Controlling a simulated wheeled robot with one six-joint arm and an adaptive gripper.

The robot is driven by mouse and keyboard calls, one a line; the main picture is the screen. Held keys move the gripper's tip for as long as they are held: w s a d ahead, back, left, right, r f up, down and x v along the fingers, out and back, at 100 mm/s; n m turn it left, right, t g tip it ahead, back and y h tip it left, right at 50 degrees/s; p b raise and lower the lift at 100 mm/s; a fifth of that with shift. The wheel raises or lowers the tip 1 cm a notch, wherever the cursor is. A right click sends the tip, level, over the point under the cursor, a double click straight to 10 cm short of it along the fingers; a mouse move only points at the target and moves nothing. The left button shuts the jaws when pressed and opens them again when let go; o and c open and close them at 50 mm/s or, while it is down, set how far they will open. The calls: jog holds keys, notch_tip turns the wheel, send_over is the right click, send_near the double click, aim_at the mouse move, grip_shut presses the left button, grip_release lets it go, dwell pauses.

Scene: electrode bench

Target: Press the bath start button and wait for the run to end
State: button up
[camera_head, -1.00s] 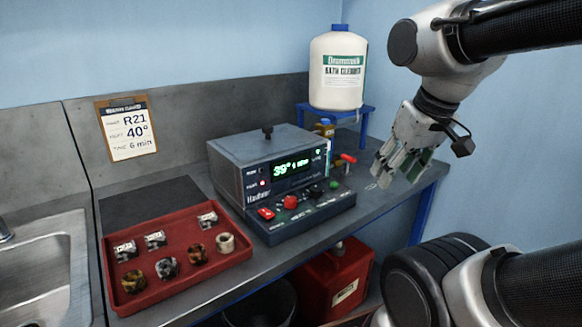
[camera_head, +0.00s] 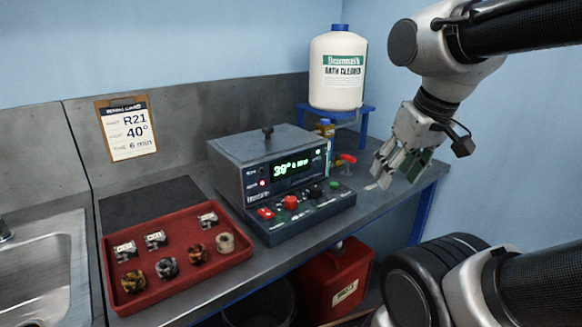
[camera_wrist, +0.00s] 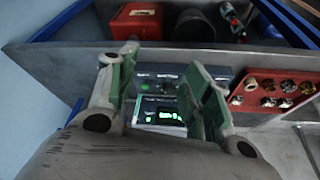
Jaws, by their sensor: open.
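The bath (camera_head: 262,165) is a grey box with a lid knob on top, standing on the bench. Its green display (camera_head: 292,168) appears to read 39° with smaller text beside it, and a red light glows left of it. The sloped front panel (camera_head: 300,212) carries a red rocker switch (camera_head: 266,213), a red knob (camera_head: 291,202), a black knob (camera_head: 315,192) and a green button (camera_head: 334,184). My gripper (camera_head: 392,178) is open and empty, to the right of the panel and apart from it. In the wrist view the display (camera_wrist: 163,116) shows between my fingers (camera_wrist: 163,85).
A red tray (camera_head: 180,283) with labelled blocks and several round parts lies left of the bath. A card (camera_head: 127,128) reads R21, 40°, 6 min. A cleaner jug (camera_head: 337,68) stands on a blue stand (camera_head: 358,110). A red can (camera_head: 338,280) is below the bench. A sink (camera_head: 45,260) is left.

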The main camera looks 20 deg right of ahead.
grip_shut()
dwell(1.4)
